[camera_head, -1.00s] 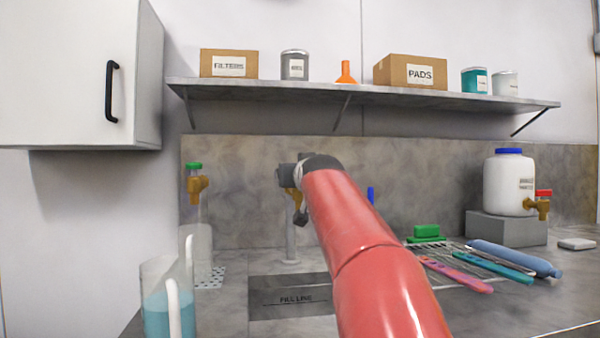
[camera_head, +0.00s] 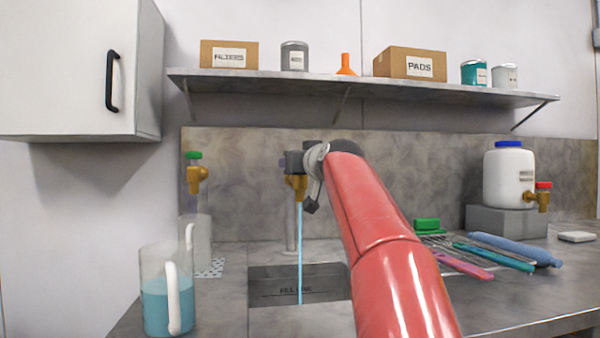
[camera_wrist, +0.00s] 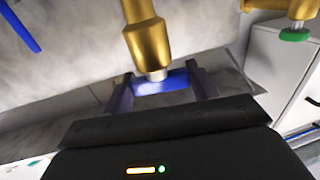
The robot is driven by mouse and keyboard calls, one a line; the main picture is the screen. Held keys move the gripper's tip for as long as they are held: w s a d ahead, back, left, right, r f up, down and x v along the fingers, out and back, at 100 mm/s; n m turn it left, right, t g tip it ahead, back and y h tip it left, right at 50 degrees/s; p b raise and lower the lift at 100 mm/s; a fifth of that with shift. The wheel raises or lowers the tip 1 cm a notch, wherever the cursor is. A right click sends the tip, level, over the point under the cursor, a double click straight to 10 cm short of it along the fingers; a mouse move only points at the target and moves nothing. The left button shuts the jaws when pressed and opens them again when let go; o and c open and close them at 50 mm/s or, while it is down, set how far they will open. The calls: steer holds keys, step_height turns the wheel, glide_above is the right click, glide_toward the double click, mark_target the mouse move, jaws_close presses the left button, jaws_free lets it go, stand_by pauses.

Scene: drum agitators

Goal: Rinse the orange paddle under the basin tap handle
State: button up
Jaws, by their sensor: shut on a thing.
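The brass basin tap (camera_head: 297,185) stands over the sunken basin (camera_head: 268,290), and a thin blue stream of water (camera_head: 300,250) falls from it into the basin. In the wrist view the brass tap body (camera_wrist: 147,38) rises from a blue handle (camera_wrist: 172,80). My gripper (camera_wrist: 160,88) is shut on this blue handle, a finger at each end. In the head view my gripper (camera_head: 298,162) is dark, small and partly hidden by the tap and my red arm. I see no orange paddle in either view.
A pink paddle (camera_head: 463,265) and a teal paddle (camera_head: 495,257) lie on the rack at right, near a blue roller (camera_head: 515,248) and green block (camera_head: 427,225). A jug of blue liquid (camera_head: 167,300) stands left of the basin. A green-handled tap (camera_head: 195,178) is behind it.

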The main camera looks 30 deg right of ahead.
steer(key=shift+n+y+b, duration=0.35)
steer(key=shift+n+y, duration=0.45)
steer(key=shift+y, duration=0.5)
steer(key=o, duration=1)
steer(key=s+b, duration=0.3)
steer(key=s, duration=0.4)
steer(key=shift+s+b, duration=0.35)
steer(key=shift+s, duration=0.05)
